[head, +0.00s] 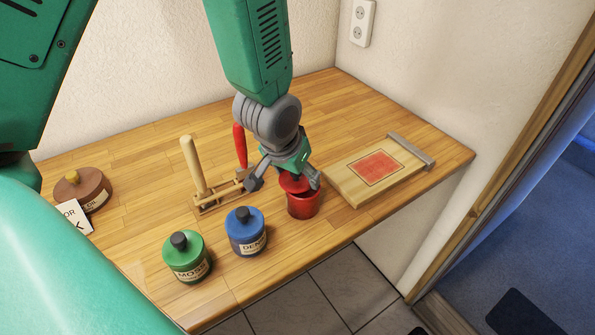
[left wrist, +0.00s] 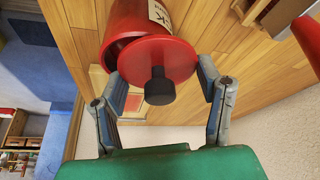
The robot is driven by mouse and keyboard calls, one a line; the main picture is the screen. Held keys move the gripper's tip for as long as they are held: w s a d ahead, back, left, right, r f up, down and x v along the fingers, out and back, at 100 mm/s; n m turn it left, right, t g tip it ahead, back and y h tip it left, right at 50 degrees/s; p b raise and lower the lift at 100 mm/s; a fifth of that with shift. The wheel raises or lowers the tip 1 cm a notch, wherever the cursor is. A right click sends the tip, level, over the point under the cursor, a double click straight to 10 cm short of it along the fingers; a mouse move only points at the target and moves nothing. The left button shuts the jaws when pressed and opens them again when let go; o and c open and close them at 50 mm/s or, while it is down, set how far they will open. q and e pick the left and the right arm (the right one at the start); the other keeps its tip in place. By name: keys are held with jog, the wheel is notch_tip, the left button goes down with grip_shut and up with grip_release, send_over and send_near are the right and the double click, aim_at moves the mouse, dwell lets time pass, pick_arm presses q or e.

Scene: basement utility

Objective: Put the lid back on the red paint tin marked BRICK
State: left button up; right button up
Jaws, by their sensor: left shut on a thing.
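The red paint tin (head: 303,206) stands upright on the wooden bench, near its front edge. In the left wrist view the tin (left wrist: 125,18) shows part of a pale label ending in K. My left gripper (head: 285,181) is above the tin, shut on the red lid (head: 294,184). In the left wrist view the lid (left wrist: 172,52), with its black knob (left wrist: 159,86), sits between the fingers (left wrist: 160,84) at the tin's mouth. It looks slightly off-centre, with part of the tin's rim showing beside it. I cannot tell whether lid and tin touch. My right gripper is out of view.
A blue tin (head: 246,232) and a green tin (head: 187,257) stand left of the red tin. A wooden rack (head: 215,198) with upright handles is behind them. A board with a red patch (head: 345,187) lies right. A brown tin (head: 92,190) is far left.

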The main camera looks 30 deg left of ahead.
pick_arm(q)
jog(key=shift+d, duration=0.5)
jog(key=shift+d+r, duration=0.15)
jog(key=shift+d, duration=0.45)
jog(key=shift+a+f, duration=0.2)
jog(key=shift+a, duration=0.85)
jog(key=shift+d, duration=0.5)
jog(key=o, duration=1.1)
jog(key=shift+d+r, duration=0.1)
jog(key=shift+d, duration=0.1)
jog(key=o, duration=0.4)
jog(key=shift+a, duration=0.6)
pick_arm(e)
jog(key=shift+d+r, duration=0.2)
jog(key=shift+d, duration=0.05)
